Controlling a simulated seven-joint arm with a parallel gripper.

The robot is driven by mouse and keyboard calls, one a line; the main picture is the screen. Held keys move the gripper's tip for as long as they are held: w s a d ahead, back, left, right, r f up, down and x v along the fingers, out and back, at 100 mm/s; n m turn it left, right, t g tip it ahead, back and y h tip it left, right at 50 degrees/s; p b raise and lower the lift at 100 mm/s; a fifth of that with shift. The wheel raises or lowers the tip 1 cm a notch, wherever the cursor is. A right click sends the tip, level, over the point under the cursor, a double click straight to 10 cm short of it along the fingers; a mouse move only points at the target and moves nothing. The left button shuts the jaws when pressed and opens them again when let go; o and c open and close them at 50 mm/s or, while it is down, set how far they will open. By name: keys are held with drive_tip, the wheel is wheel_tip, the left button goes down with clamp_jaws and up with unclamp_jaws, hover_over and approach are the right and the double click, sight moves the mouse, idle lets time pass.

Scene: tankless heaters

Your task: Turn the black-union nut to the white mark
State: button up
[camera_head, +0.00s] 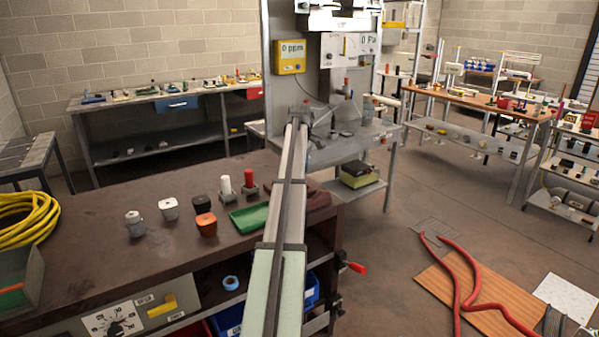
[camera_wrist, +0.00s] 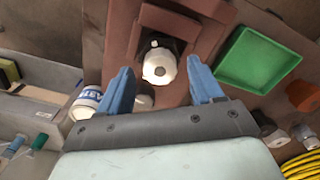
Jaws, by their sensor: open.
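In the wrist view a white, ridged round nut (camera_wrist: 159,66) sits on a dark union body (camera_wrist: 177,46) on a reddish-brown base (camera_wrist: 120,38). A small pale spot (camera_wrist: 154,44) shows at the nut's upper edge; I cannot tell whether it is the white mark. My gripper (camera_wrist: 159,76) is open, one blue finger on each side of the nut, with gaps visible between. I cannot tell how high the fingertips are relative to it. In the head view my arm hides the nut, and the fingers cannot be made out.
A green tray (camera_wrist: 258,60) lies right of the base. A white jar (camera_wrist: 86,101) stands left of my gripper, and a grey bin (camera_wrist: 38,95) is further left. In the head view, white (camera_head: 226,189) and red (camera_head: 249,181) posts and several small fittings stand on the brown bench (camera_head: 100,240).

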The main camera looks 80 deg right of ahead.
drive_tip(key=shift+f, duration=0.3)
drive_tip(key=c, duration=1.1)
